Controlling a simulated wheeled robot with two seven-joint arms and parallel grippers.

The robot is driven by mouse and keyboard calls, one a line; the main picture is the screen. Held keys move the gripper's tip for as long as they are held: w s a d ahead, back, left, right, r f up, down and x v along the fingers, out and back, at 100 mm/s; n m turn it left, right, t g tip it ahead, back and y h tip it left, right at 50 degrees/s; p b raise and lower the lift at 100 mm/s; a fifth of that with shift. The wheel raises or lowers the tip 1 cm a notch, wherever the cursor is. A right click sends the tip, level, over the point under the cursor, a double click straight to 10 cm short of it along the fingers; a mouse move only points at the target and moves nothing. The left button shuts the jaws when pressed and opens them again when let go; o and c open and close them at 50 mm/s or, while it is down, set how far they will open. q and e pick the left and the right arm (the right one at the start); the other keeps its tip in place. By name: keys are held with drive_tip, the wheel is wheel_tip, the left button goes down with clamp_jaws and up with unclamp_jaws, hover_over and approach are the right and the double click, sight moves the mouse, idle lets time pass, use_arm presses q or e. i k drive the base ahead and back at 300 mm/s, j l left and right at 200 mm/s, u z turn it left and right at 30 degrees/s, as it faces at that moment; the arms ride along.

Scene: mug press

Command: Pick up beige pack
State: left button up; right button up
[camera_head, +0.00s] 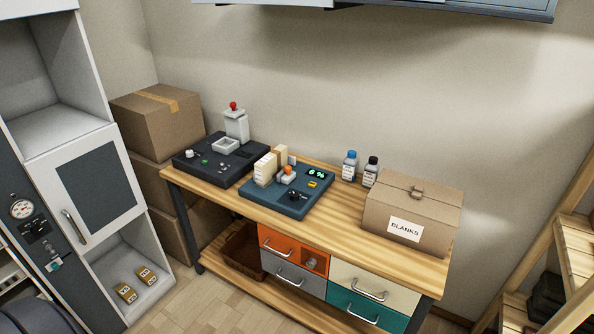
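A beige pack (265,170) with a pale label stands upright at the left end of the blue-grey device (287,193) on the wooden workbench. A second, plainer beige block (282,156) stands just behind it to the right. I cannot tell whether these are separate packs or parts of the device. Neither of my grippers shows in the head view.
A dark machine (220,163) stands left on the workbench (345,215). Two bottles (350,165) and a carton marked BLANKS (413,207) stand right. The bench's front strip is clear.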

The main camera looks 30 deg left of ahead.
sight(269, 166)
drive_tip(key=k+j, duration=0.1)
drive_tip(key=j, duration=0.35)
drive_tip(key=k+j, duration=0.1)
drive_tip(key=j, duration=0.35)
drive_tip(key=k+j, duration=0.1)
drive_tip(key=j, duration=0.35)
drive_tip(key=k+j+z, duration=0.1)
drive_tip(key=j, duration=0.35)
